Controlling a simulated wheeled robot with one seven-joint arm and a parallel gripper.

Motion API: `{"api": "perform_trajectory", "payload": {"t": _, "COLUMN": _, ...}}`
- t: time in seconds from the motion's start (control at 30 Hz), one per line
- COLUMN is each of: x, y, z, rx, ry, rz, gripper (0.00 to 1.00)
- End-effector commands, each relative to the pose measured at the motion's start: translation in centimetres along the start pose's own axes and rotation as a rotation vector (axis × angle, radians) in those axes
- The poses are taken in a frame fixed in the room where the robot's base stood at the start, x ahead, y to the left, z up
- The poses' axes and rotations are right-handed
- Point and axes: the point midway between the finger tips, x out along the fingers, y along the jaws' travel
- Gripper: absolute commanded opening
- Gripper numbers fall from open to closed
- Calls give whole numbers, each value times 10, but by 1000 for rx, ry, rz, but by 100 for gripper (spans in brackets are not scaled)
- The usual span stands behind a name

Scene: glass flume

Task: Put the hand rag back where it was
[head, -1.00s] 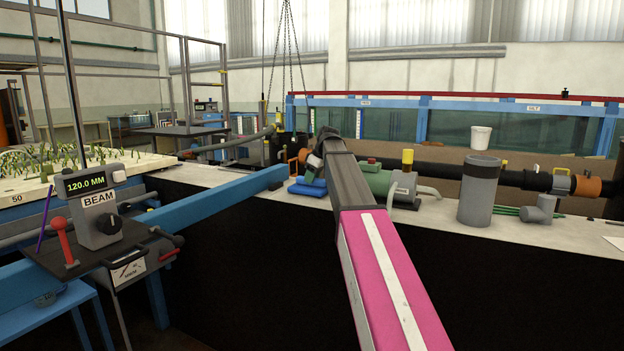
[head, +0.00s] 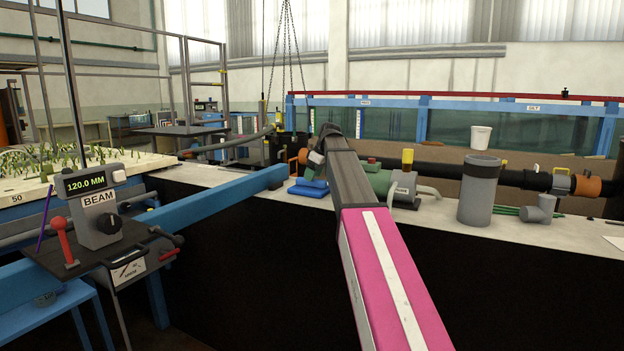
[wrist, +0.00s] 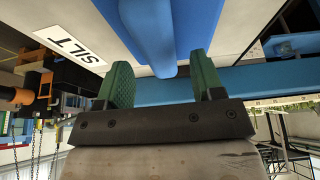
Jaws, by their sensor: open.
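The hand rag appears to be the folded blue cloth (head: 309,187), lying on the pale bench top beside my arm in the head view. In the wrist view a blue cloth-like shape (wrist: 160,25) fills the upper middle, just beyond and between the fingertips. My gripper (wrist: 163,75) is open, with its two green fingers apart and nothing clamped between them. I cannot tell whether the fingers touch the cloth.
A green pump (head: 378,182) and a grey cylinder (head: 480,190) stand on the bench right of my arm. A blue beam (head: 215,201) runs from the left towards the cloth. A control box (head: 97,205) stands at left.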

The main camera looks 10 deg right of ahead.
Motion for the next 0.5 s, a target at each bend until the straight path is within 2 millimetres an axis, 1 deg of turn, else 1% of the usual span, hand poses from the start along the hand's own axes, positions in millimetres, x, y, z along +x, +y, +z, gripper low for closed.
{"api": "perform_trajectory", "payload": {"t": 0.1, "x": -25, "y": 0, "z": -1, "rx": 0, "ry": 2, "rz": 2, "gripper": 61}}
{"api": "perform_trajectory", "payload": {"t": 0.3, "x": -65, "y": 1, "z": 0, "rx": 0, "ry": 1, "rz": 2, "gripper": 61}}
{"api": "perform_trajectory", "payload": {"t": 0.4, "x": -81, "y": 1, "z": 0, "rx": 0, "ry": 1, "rz": 2, "gripper": 61}}
{"api": "perform_trajectory", "payload": {"t": 0.5, "x": -92, "y": 1, "z": 0, "rx": 0, "ry": 1, "rz": 2, "gripper": 61}}
